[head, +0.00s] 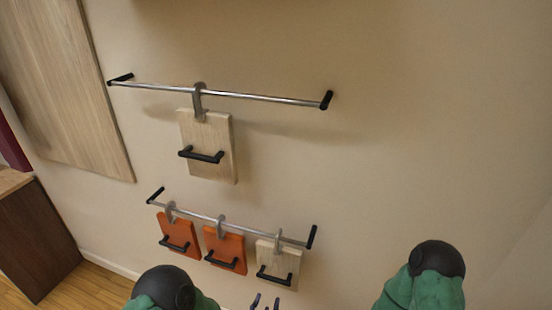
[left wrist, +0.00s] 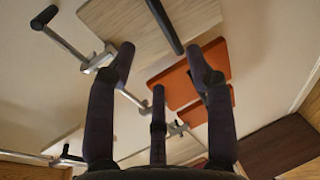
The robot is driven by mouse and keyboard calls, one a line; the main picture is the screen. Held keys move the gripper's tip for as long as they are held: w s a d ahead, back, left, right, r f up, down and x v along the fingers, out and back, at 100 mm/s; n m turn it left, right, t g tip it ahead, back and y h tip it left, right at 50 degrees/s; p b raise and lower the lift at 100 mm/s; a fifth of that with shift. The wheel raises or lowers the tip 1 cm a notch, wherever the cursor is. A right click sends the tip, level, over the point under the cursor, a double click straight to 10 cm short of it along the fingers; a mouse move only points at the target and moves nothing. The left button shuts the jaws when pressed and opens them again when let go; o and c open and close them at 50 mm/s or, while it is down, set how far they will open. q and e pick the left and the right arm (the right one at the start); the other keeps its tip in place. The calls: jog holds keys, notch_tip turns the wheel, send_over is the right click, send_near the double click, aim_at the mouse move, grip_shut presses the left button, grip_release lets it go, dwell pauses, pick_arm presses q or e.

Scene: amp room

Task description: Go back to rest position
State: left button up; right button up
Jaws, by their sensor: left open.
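My left gripper (head: 266,301) shows only its dark fingertips at the bottom of the head view, below the lower rail. In the left wrist view its fingers (left wrist: 162,66) are spread, with nothing between them. A pale wooden board (head: 207,145) with a black handle hangs by a hook from the upper rail (head: 250,96). Two orange boards (head: 177,235) (head: 224,250) and a smaller pale board (head: 278,264) hang from the lower rail (head: 190,214). The orange boards also show beyond the fingers in the left wrist view (left wrist: 190,82). My right gripper is out of view.
A large wooden panel (head: 70,85) is on the wall at the left. A brown cabinet (head: 38,240) stands on the wooden floor (head: 90,290) at lower left. The wall right of the rails is bare.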

pick_arm(q)
jog(key=s+a+f+m+g, duration=0.2)
jog(key=s+f+m+g, duration=0.15)
jog(key=f, duration=0.25)
jog(key=s+a+f+m+g, duration=0.2)
jog(key=f+m+g, duration=0.25)
jog(key=f, duration=0.25)
jog(key=s+a+f+m+g, duration=0.1)
jog(key=s+f+m+g, duration=0.1)
jog(key=s, duration=0.4)
jog(key=s+a+f+m+g+h, duration=0.1)
jog(key=s+f+m+g, duration=0.1)
jog(key=s, duration=0.4)
jog(key=m+g, duration=0.1)
jog(key=g, duration=0.1)
jog(key=shift+a+g, duration=0.15)
jog(key=shift+g, duration=0.15)
